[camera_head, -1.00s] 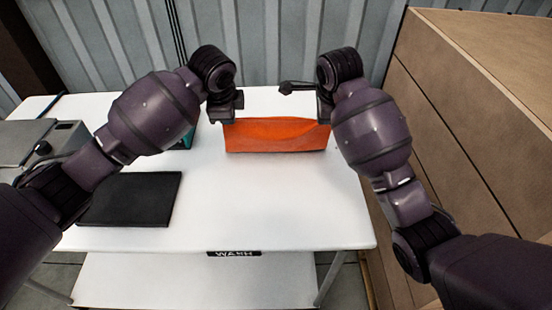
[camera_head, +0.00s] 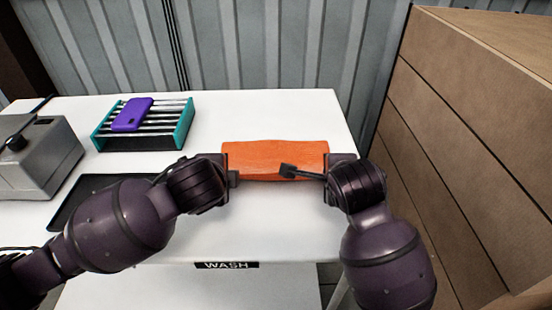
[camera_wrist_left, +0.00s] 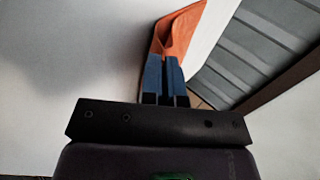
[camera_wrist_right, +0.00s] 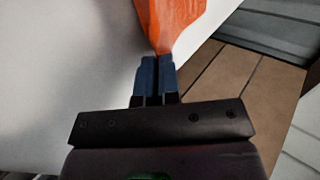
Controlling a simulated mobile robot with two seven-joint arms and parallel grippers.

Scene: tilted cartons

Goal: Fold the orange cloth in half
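The orange cloth (camera_head: 275,155) is a wide band on the white table, right of centre, between my two grippers. Its near edge is stretched between them; I cannot tell how its layers lie. My left gripper (camera_head: 232,178) is at the near left corner. In the left wrist view its blue fingers (camera_wrist_left: 162,75) are closed together on the cloth (camera_wrist_left: 178,35). My right gripper (camera_head: 326,172) is at the near right corner. In the right wrist view its fingers (camera_wrist_right: 154,75) are closed on the cloth's edge (camera_wrist_right: 172,22).
A teal rack (camera_head: 98,138) with a purple item (camera_head: 132,114) stands at the back left. A grey machine (camera_head: 50,150) is at the far left. A black mat (camera_head: 75,200) lies partly behind my left arm. Large brown cartons (camera_head: 470,140) stand right of the white table (camera_head: 285,220).

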